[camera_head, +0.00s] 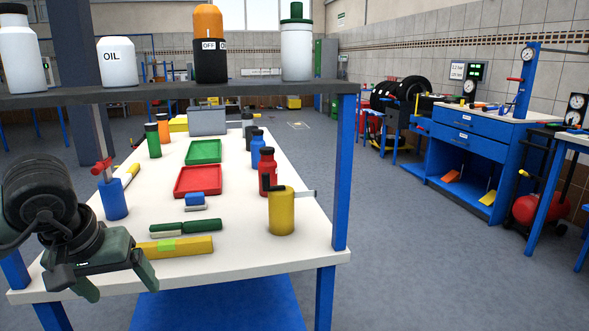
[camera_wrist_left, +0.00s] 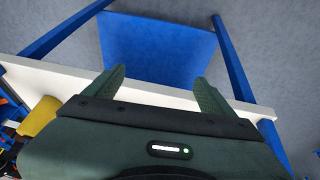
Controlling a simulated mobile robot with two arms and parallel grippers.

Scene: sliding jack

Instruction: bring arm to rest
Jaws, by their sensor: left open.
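My left gripper (camera_head: 118,276) is at the lower left of the head view, over the front left edge of the white worktable (camera_head: 262,262). Its two fingers are spread with nothing between them. In the left wrist view the open fingers (camera_wrist_left: 160,88) point at the table's front edge and the blue lower shelf (camera_wrist_left: 155,48). A yellow bar with a green patch (camera_head: 175,246) lies on the table just right of the gripper. A blue cylindrical jack-like body with a red top piece (camera_head: 113,198) stands behind the gripper. My right gripper is not in view.
A yellow cylinder with a side handle (camera_head: 281,212), red bottle (camera_head: 267,172), red tray (camera_head: 198,181) and green tray (camera_head: 203,152) stand on the table. An overhead shelf (camera_head: 170,95) holds several bottles. Open floor (camera_head: 400,260) lies to the right.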

